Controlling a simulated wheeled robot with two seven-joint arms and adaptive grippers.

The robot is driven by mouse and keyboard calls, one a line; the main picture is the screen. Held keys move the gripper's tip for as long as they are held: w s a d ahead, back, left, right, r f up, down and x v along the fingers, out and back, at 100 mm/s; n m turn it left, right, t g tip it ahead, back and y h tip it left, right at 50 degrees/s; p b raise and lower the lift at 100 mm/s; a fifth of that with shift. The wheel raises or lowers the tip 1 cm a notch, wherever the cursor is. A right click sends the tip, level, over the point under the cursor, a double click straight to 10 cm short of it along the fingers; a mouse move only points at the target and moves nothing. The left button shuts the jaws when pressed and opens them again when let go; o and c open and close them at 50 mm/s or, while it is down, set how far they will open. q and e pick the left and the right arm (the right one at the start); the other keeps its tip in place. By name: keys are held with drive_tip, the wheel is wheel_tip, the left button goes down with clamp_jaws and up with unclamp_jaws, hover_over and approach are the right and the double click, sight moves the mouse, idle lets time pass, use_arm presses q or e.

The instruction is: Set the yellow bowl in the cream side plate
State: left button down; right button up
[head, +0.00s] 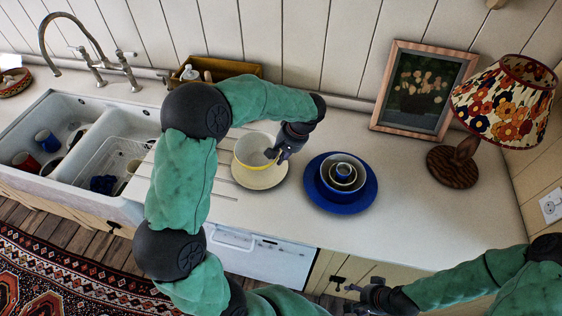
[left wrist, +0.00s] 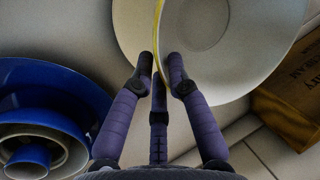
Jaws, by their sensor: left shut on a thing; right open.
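The yellow bowl (head: 244,165), yellow outside and pale inside, is upright over the cream side plate (head: 262,184) on the counter. Whether its base touches the plate is hard to tell. My left gripper (head: 275,153) is shut on the bowl's right rim. In the left wrist view the fingers (left wrist: 160,75) straddle the bowl's yellow edge (left wrist: 157,30), with the pale inside to the right and part of the plate (left wrist: 130,35) to the left. My right gripper (head: 358,294) is open and empty by the counter's front edge.
A blue plate (head: 340,208) with nested dishes stands just right of the cream plate. A wooden box (head: 247,70) is behind, a framed picture (head: 423,90) and lamp (head: 503,100) at right. The sink (head: 60,110) with dishes is left. The right counter is clear.

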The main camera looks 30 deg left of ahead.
use_arm(q)
drive_tip(key=shift+w+f, duration=0.2)
drive_tip(key=shift+w, duration=0.05)
drive_tip(key=shift+f+b, duration=0.4)
drive_tip(key=shift+f, duration=1.15)
drive_tip(key=shift+f, duration=0.1)
drive_tip(key=shift+f+b, duration=0.25)
drive_tip(key=shift+b, duration=0.05)
drive_tip(key=c, duration=1.2)
unclamp_jaws()
drive_tip(key=shift+r, duration=0.15)
drive_tip(key=shift+r+p, duration=0.2)
drive_tip(key=shift+p, duration=0.15)
drive_tip(key=p+v, duration=0.2)
drive_tip(key=v, duration=1)
